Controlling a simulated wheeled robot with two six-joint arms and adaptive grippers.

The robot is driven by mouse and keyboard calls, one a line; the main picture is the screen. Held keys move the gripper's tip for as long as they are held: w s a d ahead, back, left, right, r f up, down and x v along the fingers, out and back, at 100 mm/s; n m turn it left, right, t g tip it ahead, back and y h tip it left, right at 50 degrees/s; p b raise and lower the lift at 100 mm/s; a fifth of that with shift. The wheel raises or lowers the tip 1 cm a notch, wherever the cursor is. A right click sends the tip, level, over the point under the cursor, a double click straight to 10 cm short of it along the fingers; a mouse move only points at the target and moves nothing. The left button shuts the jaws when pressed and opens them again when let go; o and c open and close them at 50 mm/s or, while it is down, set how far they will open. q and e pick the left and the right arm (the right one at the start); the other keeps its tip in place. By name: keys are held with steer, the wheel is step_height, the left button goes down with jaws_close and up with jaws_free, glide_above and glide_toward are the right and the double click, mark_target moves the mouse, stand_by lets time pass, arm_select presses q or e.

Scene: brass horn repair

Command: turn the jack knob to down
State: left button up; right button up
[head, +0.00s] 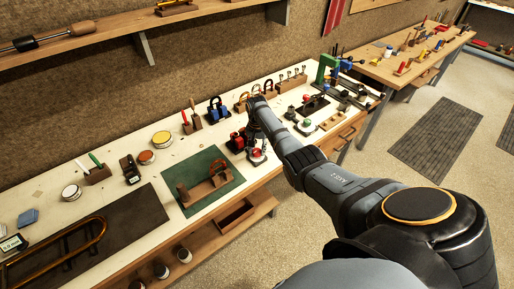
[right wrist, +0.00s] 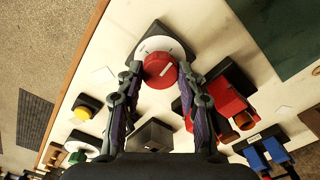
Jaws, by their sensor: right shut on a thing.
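The jack knob (right wrist: 158,70) is a round red knob with a white pointer line, on a pale dial plate with a black base (right wrist: 150,33). In the right wrist view the pointer line slants toward the upper right. My right gripper (right wrist: 160,67) has one finger on each side of the knob and is shut on it. In the head view the knob (head: 256,154) is small, below my right gripper (head: 257,143), at the front part of the white bench. The dial's marks are too small to read. My left gripper is not in view.
A red and black device (right wrist: 228,98) stands close beside the right finger. A yellow button box (right wrist: 87,106) and a dark block (right wrist: 150,136) are near the left finger. A green mat (head: 200,207) with a wooden cradle lies left on the bench (head: 150,190).

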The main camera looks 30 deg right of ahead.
steer(key=n, duration=0.4)
steer(key=shift+n+p, duration=0.3)
steer(key=shift+p, duration=0.1)
steer(key=n, duration=0.3)
steer(key=shift+n, duration=0.3)
steer(key=n, duration=0.4)
steer(key=shift+p, duration=0.3)
steer(key=n, duration=0.4)
steer(key=shift+n, duration=0.3)
steer(key=o, duration=1.2)
